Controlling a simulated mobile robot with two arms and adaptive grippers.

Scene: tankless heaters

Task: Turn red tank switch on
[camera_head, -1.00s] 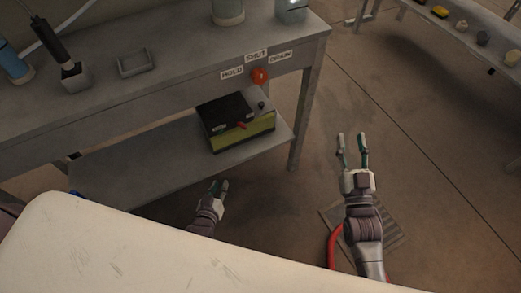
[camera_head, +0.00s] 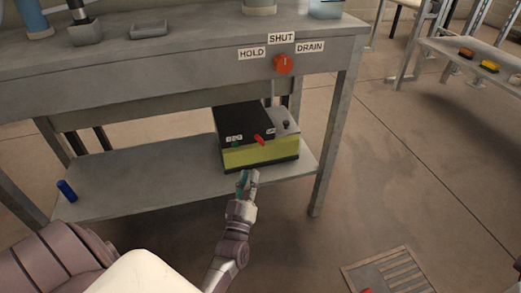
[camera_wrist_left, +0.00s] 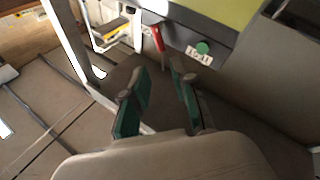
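A box with a black top and yellow-green sides (camera_head: 262,156) sits on the lower shelf. Its red lever switch (camera_head: 260,140) is tilted on the black face, with a green button (camera_head: 235,143) and small label to its left. In the left wrist view the red lever (camera_wrist_left: 157,38) is beyond the fingertips, beside the green button (camera_wrist_left: 202,47). My left gripper (camera_head: 248,178) is just in front of the box, apart from the lever. In the left wrist view its green-padded fingers (camera_wrist_left: 159,75) are open and empty. My right gripper is out of view.
An orange-red knob (camera_head: 283,64) with HOLD, SHUT and DRAIN labels is on the upper table front, above the box. A blue cylinder (camera_head: 66,190) stands on the lower shelf (camera_head: 140,180) at left. A table leg (camera_head: 332,140) rises right of the box. A floor grate (camera_head: 390,275) lies at lower right.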

